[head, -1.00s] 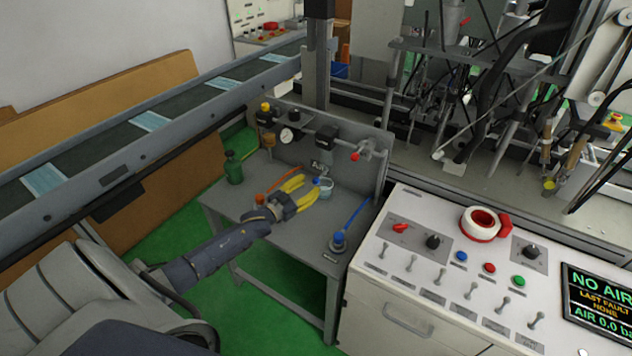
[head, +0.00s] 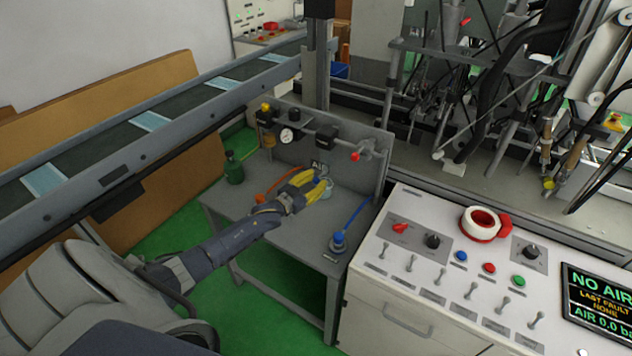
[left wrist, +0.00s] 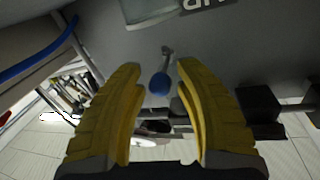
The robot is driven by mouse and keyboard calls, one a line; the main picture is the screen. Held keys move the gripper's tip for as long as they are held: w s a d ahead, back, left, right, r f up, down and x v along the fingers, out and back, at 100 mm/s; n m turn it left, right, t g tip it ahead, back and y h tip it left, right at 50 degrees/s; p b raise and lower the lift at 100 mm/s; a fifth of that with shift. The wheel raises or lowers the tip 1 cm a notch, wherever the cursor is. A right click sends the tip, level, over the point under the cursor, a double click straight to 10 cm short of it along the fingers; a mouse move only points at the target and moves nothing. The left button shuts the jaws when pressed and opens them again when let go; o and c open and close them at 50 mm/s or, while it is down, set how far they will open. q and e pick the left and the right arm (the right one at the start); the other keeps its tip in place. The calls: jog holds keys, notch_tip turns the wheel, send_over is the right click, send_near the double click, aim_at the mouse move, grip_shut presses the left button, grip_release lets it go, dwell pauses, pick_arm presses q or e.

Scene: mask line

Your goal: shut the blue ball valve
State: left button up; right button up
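A blue ball knob (left wrist: 160,84) on a short grey lever shows in the left wrist view, between the two fingers of my left gripper (left wrist: 160,115). The fingers are yellow and open, with a gap on each side of the knob; I see no contact. My right gripper is in neither view.
A red-handled valve (head: 357,156) and a gauge (head: 287,136) are on the back panel. A white control console (head: 420,255) stands to the right.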

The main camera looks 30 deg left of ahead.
pick_arm(q)
grip_shut()
